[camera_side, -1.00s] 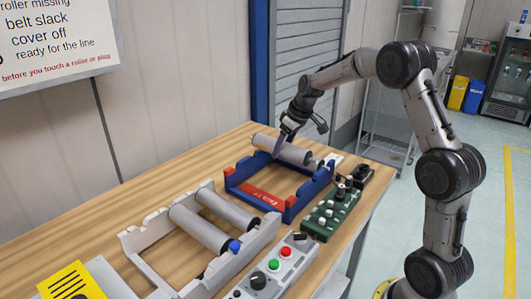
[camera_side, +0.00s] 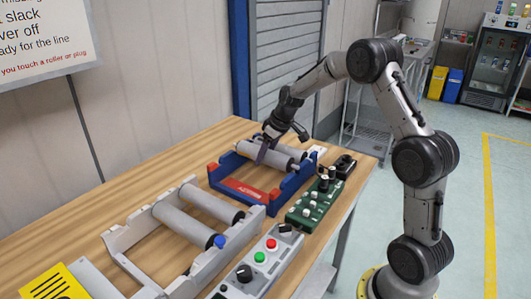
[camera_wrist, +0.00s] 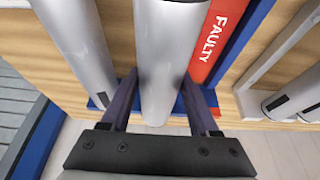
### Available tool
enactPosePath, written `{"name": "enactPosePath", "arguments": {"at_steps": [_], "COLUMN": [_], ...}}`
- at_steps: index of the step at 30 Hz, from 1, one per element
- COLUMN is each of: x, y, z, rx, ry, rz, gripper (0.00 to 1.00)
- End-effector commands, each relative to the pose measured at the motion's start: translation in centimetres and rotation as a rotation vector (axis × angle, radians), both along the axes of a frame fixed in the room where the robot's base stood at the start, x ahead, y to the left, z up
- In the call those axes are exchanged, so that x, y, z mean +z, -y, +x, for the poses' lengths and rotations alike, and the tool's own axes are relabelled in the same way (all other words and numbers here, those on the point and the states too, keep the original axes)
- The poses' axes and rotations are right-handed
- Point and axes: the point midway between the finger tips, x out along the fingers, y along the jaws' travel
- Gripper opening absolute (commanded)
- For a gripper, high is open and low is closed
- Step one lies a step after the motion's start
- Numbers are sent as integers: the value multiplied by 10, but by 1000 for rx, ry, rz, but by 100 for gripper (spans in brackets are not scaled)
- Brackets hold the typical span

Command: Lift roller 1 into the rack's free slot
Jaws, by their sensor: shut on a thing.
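My gripper (camera_side: 262,156) is shut on a grey roller (camera_wrist: 170,45), its two fingers (camera_wrist: 157,82) on either side of the roller's body. The held roller (camera_side: 247,149) is over the blue rack (camera_side: 287,190), lengthwise across it. A second grey roller (camera_wrist: 75,40) lies parallel to it in the rack, on the wall side; it also shows in the side view (camera_side: 289,151). The rack's front has a red label (camera_side: 238,188) reading FAULTY. I cannot tell whether the held roller touches the rack's slots. Its number is not readable.
A light grey frame (camera_side: 118,238) with two rollers stands on the wooden bench (camera_side: 60,215) nearer the camera. A green board (camera_side: 313,207) and a button box (camera_side: 255,270) lie along the right edge. A yellow card (camera_side: 55,285) is at front left.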

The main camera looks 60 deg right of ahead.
Motion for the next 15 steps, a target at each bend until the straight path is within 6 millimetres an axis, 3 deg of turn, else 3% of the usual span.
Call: {"name": "enactPosePath", "arguments": {"at_steps": [15], "x": [-5], "y": [0], "z": [1], "rx": [-1], "ry": [4], "rz": [-2], "gripper": [0]}}
